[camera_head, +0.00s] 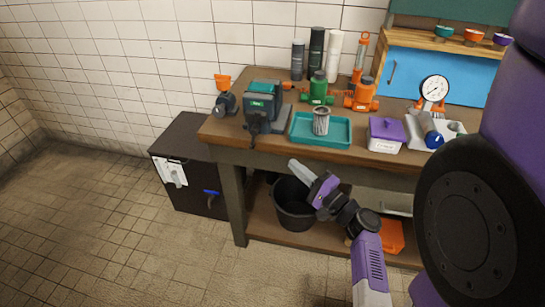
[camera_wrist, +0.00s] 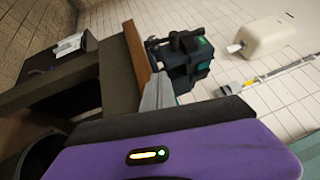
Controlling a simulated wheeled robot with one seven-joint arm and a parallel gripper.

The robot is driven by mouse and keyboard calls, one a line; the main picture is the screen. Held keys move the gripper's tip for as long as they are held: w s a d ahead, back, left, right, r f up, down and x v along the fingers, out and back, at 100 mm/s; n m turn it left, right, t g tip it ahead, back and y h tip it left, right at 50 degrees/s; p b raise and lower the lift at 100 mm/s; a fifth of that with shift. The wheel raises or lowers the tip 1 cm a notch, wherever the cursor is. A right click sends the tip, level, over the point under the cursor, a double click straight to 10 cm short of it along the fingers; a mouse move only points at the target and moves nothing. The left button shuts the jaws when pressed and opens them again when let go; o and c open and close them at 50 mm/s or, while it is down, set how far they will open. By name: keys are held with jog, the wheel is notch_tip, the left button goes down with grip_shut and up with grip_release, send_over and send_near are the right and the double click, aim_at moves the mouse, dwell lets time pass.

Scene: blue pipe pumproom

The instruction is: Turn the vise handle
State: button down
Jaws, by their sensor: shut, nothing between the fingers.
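The vise (camera_head: 262,102) is a dark green and black block at the left part of the workbench, near its front edge. Its dark handle (camera_head: 254,128) shows at the front, low on the vise. My gripper (camera_head: 293,164) is shut and empty, in front of the bench, lower and to the right of the vise in the picture, touching nothing that I can see. In the wrist view, the vise (camera_wrist: 187,60) stands beyond the grey fingers (camera_wrist: 157,92), with a dark bar (camera_wrist: 157,43) at its left. The purple gripper body hides the lower part of that view.
On the workbench (camera_head: 225,132) are a teal tray (camera_head: 340,131) holding a metal cylinder, a purple-lidded box (camera_head: 385,138), green and orange fittings and a pressure gauge (camera_head: 434,89). A black bucket (camera_head: 290,203) stands on the lower shelf. A dark cabinet (camera_head: 185,172) stands left; floor ahead of it is clear.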

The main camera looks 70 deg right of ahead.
aim_at(256, 129)
jog(key=p+x, duration=0.2)
jog(key=x, duration=0.7)
jog(key=shift+w+d+r, duration=0.15)
jog(key=shift+r, duration=0.1)
jog(key=shift+w+a+r+p, duration=0.1)
jog(key=shift+w+a+p, duration=0.15)
jog(key=shift+w, duration=0.35)
jog(key=shift+w+a+r+p, duration=0.1)
jog(key=shift+w+a+p, duration=0.1)
jog(key=shift+w, duration=0.4)
jog(key=shift+w+a+p, duration=0.15)
jog(key=shift+w+p, duration=0.1)
jog(key=shift+w, duration=0.35)
jog(key=shift+w+a+r+b, duration=0.2)
jog(key=shift+w+b, duration=0.4)
jog(key=shift+b, duration=1.15)
jog(key=shift+f, duration=0.1)
